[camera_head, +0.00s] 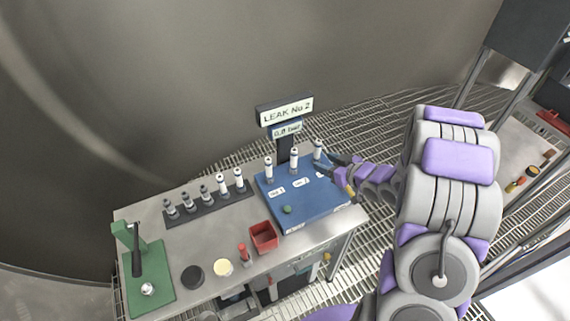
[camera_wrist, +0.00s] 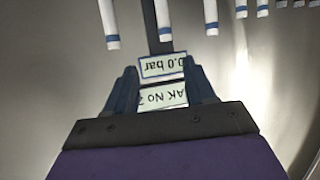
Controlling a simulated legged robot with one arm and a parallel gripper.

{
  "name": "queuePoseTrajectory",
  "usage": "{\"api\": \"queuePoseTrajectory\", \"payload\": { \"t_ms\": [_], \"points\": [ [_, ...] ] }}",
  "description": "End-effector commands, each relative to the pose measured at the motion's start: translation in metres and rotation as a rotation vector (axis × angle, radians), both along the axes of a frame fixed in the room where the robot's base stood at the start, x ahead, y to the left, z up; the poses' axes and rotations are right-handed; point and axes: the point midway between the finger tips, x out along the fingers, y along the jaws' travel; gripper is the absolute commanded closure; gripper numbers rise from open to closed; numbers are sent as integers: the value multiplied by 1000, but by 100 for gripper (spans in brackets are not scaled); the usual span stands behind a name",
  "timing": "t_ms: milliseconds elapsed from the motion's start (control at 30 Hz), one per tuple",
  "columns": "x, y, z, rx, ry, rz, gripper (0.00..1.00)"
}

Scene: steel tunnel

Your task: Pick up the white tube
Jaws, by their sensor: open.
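Several white tubes with dark blue bands stand upright. Three are on the blue leak-test box (camera_head: 325,203): a left one (camera_head: 269,168), a middle one (camera_head: 294,161) and a right one (camera_head: 318,150). Two more white-topped tubes (camera_head: 223,182) stand at the right end of the dark rack (camera_head: 212,204), beside several grey ones. My gripper (camera_head: 331,163) is near the right tube on the box; the exact gap is unclear. In the wrist view my gripper (camera_wrist: 162,75) is open and empty, and tubes (camera_wrist: 110,25) show upside down at the top, beyond the fingers.
The LEAK No 2 sign (camera_head: 285,111) stands behind the box and appears between my fingers in the wrist view (camera_wrist: 162,97). A red bin (camera_head: 263,237), a red-topped item (camera_head: 244,254), a black disc (camera_head: 192,275) and a green press (camera_head: 150,282) share the table.

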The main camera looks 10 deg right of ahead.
Motion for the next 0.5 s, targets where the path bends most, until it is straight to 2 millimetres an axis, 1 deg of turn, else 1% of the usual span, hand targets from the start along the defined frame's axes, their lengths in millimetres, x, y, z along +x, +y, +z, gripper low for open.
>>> {"api": "queuePoseTrajectory", "payload": {
  "t_ms": [67,167,267,500],
  "points": [
    [-1,4,-2,26,-7,13,46],
    [3,10,-5,37,-13,21,46],
    [15,19,-13,38,-11,24,46],
    [53,42,-31,35,-13,21,46]
  ]
}}
